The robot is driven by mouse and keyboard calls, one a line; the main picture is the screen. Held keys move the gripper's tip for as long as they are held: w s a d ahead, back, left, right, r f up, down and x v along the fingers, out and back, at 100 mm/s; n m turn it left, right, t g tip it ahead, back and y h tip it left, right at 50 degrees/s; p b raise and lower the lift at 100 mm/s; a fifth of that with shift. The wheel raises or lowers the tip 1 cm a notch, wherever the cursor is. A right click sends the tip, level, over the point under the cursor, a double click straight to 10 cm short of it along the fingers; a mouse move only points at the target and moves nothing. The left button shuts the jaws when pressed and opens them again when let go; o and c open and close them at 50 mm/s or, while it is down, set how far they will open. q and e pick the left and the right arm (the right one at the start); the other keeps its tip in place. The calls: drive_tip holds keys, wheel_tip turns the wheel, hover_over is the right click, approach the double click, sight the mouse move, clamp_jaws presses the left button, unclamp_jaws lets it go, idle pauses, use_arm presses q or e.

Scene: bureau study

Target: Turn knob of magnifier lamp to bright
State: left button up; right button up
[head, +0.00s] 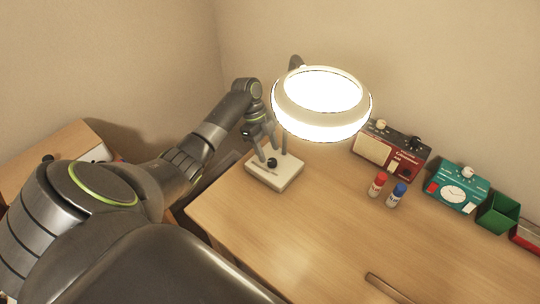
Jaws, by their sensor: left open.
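The magnifier lamp's cream ring head (287,103) is lit and glows white, high above the desk. Its white base (288,178) stands on the desk's back left corner. A small black knob (272,162) sits on top of the base. My left gripper (271,154) points down just above the base, its open fingers close around or over the knob; I cannot tell whether they touch it. The lamp's stem is partly hidden behind the gripper and the ring head. My right gripper is not in view.
On the wooden desk (310,235) stand a red and cream radio (374,151), a red-capped bottle (377,185), a blue-capped bottle (397,195), a teal timer (454,191) and a green box (497,215). A brown strip (390,288) lies in front. The desk's middle is clear.

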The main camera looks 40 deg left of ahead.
use_arm(q)
drive_tip(key=v, duration=1.4)
drive_tip(key=shift+b, duration=0.3)
drive_tip(key=shift+d, duration=0.1)
